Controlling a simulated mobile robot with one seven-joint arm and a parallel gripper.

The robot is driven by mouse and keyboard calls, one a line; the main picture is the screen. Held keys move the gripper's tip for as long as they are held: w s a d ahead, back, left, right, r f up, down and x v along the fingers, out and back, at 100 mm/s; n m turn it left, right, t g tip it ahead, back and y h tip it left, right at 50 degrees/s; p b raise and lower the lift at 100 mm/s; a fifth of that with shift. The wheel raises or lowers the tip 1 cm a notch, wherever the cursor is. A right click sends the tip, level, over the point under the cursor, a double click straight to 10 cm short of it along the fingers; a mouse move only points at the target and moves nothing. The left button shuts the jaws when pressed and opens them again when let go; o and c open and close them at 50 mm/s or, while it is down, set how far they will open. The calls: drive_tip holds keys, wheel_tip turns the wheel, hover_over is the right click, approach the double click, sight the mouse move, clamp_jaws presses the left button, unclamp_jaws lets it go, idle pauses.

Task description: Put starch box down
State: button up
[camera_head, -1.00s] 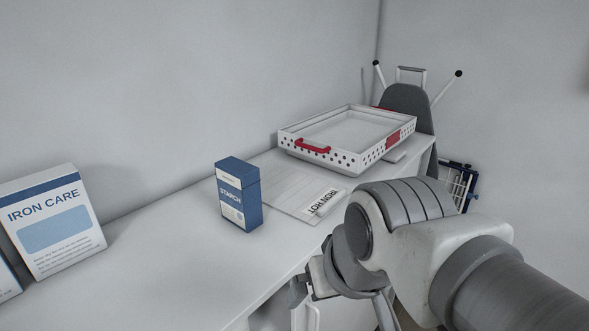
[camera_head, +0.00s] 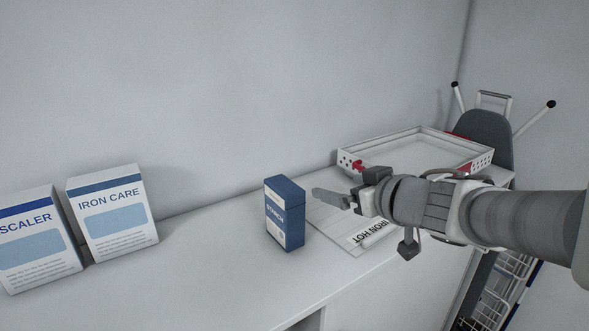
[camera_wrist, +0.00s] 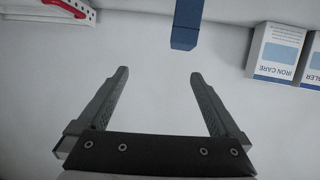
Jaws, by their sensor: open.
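The blue and white starch box (camera_head: 285,214) stands upright on the white counter (camera_head: 215,262), left of the "IRON HOT" board. My gripper (camera_head: 330,199) is just right of the box, pointing toward it over the board. In the wrist view my gripper (camera_wrist: 157,85) is open, with nothing between its two fingers. The blue box (camera_wrist: 187,25) shows there at the top, beyond the right fingertip and apart from it. Its upper end is cut off by the frame.
Iron care (camera_head: 112,214) and descaler (camera_head: 35,240) boxes stand at the left. A white tray with red handles (camera_head: 415,148) lies at the back right, behind my arm. The "IRON HOT" board (camera_head: 335,225) lies under my gripper. An ironing board (camera_head: 484,135) stands beyond. The counter's middle left is clear.

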drive_tip(key=a+f+g+y, duration=0.1)
drive_tip(key=n+b, duration=0.1)
drive_tip(key=b, duration=0.2)
approach(289, 188)
drive_tip(key=x, duration=0.6)
drive_tip(key=shift+d+f, duration=0.25)
drive_tip(key=shift+f, duration=0.15)
drive_tip(key=shift+a+r+b+x, duration=0.1)
drive_tip(key=shift+b+x, duration=0.1)
drive_tip(key=shift+x, duration=0.85)
drive_tip(key=shift+a+r+b+x, duration=0.1)
drive_tip(key=shift+b+x, duration=0.05)
drive_tip(key=shift+x, duration=0.85)
drive_tip(key=shift+a+r+b+x, duration=0.1)
drive_tip(key=shift+a+b+x, duration=0.1)
drive_tip(key=shift+x, duration=0.85)
drive_tip(key=shift+d+y, duration=0.1)
drive_tip(key=shift+y, duration=0.2)
drive_tip(key=shift+s, duration=0.1)
clamp_jaws()
drive_tip(key=shift+r, duration=0.1)
